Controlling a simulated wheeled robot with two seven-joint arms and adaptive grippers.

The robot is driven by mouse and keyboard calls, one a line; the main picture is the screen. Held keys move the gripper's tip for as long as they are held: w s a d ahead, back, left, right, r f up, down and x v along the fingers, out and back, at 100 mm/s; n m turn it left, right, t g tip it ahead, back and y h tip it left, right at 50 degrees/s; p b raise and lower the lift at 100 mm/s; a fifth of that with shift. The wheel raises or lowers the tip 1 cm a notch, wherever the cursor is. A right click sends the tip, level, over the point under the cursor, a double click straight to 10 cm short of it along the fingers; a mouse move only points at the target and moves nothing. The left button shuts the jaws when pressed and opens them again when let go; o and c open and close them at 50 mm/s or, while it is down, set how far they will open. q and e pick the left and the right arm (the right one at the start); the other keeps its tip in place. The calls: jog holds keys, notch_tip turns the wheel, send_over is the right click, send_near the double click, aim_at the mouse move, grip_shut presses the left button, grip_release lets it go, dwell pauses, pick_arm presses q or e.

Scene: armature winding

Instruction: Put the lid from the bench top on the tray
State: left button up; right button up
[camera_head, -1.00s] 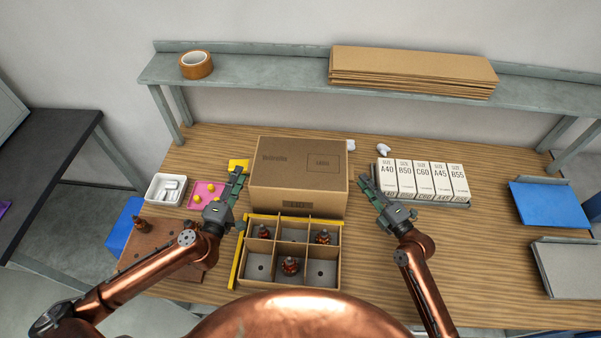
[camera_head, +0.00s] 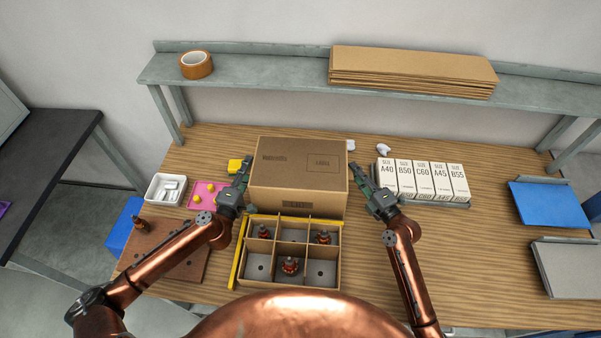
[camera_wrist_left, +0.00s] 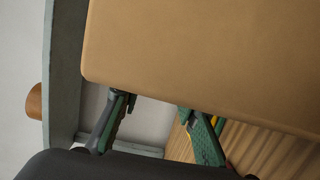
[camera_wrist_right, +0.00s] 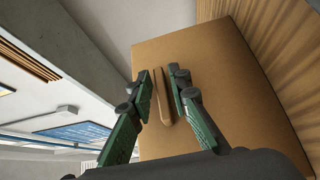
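The lid (camera_head: 298,172) is a large brown cardboard box shape on the bench top, just behind the tray (camera_head: 243,283). The tray has compartments, with dark copper-coloured armatures in some of them. My left gripper (camera_head: 246,168) is at the lid's left side, and my right gripper (camera_head: 360,173) is at its right side. In the left wrist view the left fingers (camera_wrist_left: 155,106) are spread, partly behind the lid's edge (camera_wrist_left: 200,50). In the right wrist view the right fingers (camera_wrist_right: 161,78) are apart on either side of a tan strip (camera_wrist_right: 161,98) on the lid (camera_wrist_right: 210,60); contact is unclear.
A row of white labelled boxes (camera_head: 422,180) stands right of my right gripper. A shelf (camera_head: 270,69) with tape and flat cardboard runs behind.

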pick_arm(q)
jog(key=c, duration=0.5)
pick_arm(e)
grip_shut()
pick_arm(q)
grip_shut()
jog(key=shift+r, duration=0.1)
